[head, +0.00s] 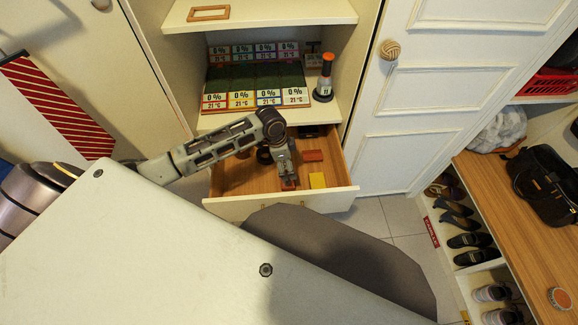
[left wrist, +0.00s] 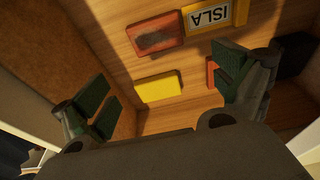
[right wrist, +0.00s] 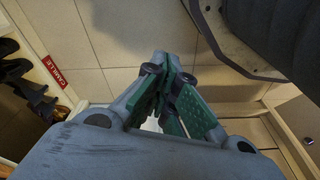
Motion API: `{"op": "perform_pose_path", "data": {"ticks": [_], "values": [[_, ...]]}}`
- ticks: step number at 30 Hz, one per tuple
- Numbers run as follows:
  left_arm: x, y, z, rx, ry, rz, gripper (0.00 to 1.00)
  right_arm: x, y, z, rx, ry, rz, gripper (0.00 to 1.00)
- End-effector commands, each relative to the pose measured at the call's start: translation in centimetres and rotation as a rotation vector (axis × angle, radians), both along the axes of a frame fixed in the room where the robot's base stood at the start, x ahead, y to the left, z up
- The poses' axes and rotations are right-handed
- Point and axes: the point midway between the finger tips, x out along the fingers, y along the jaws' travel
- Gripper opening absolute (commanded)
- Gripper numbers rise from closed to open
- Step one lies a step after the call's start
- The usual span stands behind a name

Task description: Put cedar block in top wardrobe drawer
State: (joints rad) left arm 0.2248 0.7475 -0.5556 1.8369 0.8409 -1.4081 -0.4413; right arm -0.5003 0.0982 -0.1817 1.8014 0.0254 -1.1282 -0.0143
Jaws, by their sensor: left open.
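The wardrobe drawer (head: 262,205) is pulled out below the shelf. My left gripper (head: 288,178) reaches down into it, open, with nothing held between its fingers. In the left wrist view a yellow block (left wrist: 158,87) lies on the drawer floor between the spread fingers. A reddish-brown block (left wrist: 155,35) with a dark mark lies beyond it; it also shows in the head view (head: 313,155). Another red piece (left wrist: 212,72) is partly hidden by a finger. I cannot tell which is the cedar block. My right gripper (right wrist: 165,90) is shut and empty, outside the drawer.
A framed ISLA tag (left wrist: 218,15) lies in the drawer. Above it, a shelf holds a panel of labels (head: 255,85) and a dark orange-topped cylinder (head: 324,80). A white door (head: 430,110) stands right of the drawer. Shoe cubbies (head: 462,235) and a bench (head: 500,205) are at right.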

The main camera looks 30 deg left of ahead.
Motion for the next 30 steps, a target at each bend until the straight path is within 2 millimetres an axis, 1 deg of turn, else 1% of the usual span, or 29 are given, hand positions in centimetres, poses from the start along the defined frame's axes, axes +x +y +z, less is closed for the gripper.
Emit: {"op": "perform_pose_path", "data": {"ticks": [1, 3, 9, 30], "values": [[0.0, 0.1, 0.6, 0.001, 0.0, -0.001, 0.97, 0.0, -0.1, -0.3, -0.002, -0.001, 0.0, 0.0], [-0.1, 0.2, 1.1, 0.002, -0.001, 0.0, 0.97, -0.1, -0.2, -0.7, -0.003, -0.003, -0.002, 0.0], [-0.2, 0.3, 1.8, 0.001, -0.001, 0.0, 0.97, -0.2, -0.4, -1.4, -0.006, -0.006, -0.002, 0.0], [-0.2, 0.4, 1.9, 0.001, -0.001, 0.0, 0.97, -0.3, -0.4, -1.6, -0.006, -0.005, -0.002, 0.0]]}}
